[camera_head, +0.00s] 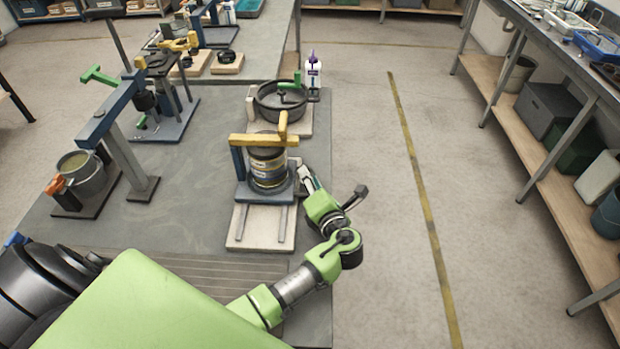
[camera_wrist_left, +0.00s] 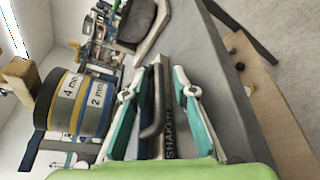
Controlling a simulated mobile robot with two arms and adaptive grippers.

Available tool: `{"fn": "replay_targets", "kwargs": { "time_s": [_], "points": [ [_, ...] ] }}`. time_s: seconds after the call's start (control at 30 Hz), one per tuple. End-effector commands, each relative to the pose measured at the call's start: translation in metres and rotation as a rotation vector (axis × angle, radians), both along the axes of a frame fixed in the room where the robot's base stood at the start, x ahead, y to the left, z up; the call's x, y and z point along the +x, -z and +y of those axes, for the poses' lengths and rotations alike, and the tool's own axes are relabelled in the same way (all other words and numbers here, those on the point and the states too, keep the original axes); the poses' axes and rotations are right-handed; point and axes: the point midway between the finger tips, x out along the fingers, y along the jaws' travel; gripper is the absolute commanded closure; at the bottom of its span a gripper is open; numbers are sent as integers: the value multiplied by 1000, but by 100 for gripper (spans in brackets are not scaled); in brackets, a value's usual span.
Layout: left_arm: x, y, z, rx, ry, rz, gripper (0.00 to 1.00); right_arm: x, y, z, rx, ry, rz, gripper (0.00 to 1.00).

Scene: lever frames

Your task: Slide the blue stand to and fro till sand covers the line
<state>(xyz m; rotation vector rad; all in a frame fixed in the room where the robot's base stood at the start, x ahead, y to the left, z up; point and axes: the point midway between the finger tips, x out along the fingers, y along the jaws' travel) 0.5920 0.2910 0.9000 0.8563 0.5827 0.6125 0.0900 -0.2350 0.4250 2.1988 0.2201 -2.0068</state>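The blue stand (camera_head: 284,187) sits on two rails of a pale base (camera_head: 238,238) on the bench. It carries a round sieve stack (camera_head: 267,165) under a yellow bar (camera_head: 262,140); the left wrist view shows its 4 mm and 2 mm labels (camera_wrist_left: 78,100). My left gripper (camera_head: 306,178) is at the stand's right side. In the left wrist view its teal fingers (camera_wrist_left: 165,112) are spread either side of a dark handle (camera_wrist_left: 157,100) by a plate lettered SHAKER, with a visible gap on the right. I cannot make out sand or a line. My right gripper is out of view.
A dark round pan (camera_head: 270,105) and a white bottle (camera_head: 313,80) stand behind the stand. A blue lever frame (camera_head: 128,135) and a pot (camera_head: 85,177) stand to the left. Open floor lies right of the bench, before a shelved workbench (camera_head: 545,110).

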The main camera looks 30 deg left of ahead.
Motion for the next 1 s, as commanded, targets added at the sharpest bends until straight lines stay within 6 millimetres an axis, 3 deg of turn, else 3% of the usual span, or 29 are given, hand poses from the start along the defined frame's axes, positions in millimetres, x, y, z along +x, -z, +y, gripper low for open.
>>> {"fn": "replay_targets", "kwargs": {
  "time_s": [0.2, 0.3, 0.63, 1.0],
  "points": [
    [0, 0, 0, 0, 0, 0, 74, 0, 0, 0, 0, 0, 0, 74],
    [0, 0, 0, 0, 0, 0, 100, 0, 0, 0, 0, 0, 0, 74],
    [-8, -3, -4, 2, 1, 3, 100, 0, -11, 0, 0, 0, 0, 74],
    [-64, -3, -31, 0, 1, 8, 100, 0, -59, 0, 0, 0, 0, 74]
  ]
}}
